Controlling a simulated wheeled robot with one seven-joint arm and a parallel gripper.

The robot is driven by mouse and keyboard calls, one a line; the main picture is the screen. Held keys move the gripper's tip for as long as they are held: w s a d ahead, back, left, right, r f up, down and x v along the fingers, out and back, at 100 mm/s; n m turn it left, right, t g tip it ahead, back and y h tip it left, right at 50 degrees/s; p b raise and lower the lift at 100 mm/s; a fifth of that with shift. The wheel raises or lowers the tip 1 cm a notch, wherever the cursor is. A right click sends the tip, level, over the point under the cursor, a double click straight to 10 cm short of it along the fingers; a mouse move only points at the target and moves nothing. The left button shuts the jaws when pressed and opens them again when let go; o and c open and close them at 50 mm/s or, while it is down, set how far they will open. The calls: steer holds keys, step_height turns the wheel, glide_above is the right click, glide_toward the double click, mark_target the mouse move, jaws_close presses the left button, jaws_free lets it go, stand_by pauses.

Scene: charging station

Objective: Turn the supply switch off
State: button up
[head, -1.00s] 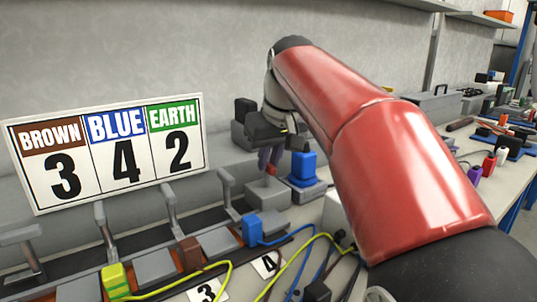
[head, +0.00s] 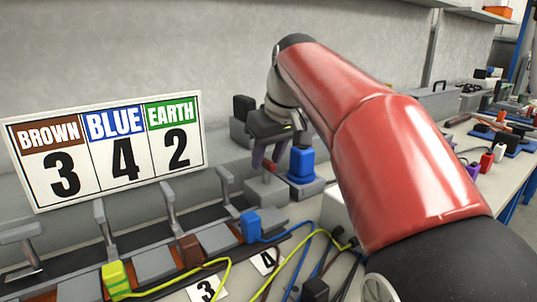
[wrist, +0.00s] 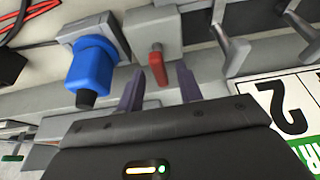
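The supply switch, a red lever (wrist: 157,66) on a grey box (wrist: 152,30), shows in the wrist view. In the head view the red lever (head: 268,165) shows beside the blue plug in its socket. My gripper (wrist: 159,72) is open, its two dark purple fingers apart. In the wrist view the lever lies between the fingertips, with a gap visible on each side; I cannot tell how deep between them it is. In the head view my gripper (head: 269,160) is just above the switch box, and nothing is held.
A blue plug (wrist: 92,62) sits in a socket close by the switch. Grey clamp levers (head: 168,205) stand in a row on the terminal block. A sign (head: 108,150) reads brown 3, blue 4, earth 2. Cables (head: 300,255) cross the bench front.

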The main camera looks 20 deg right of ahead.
steer(key=a+v, duration=0.1)
steer(key=v, duration=0.6)
steer(key=shift+d+r, duration=0.35)
steer(key=shift+d, duration=0.2)
steer(key=shift+s, duration=0.15)
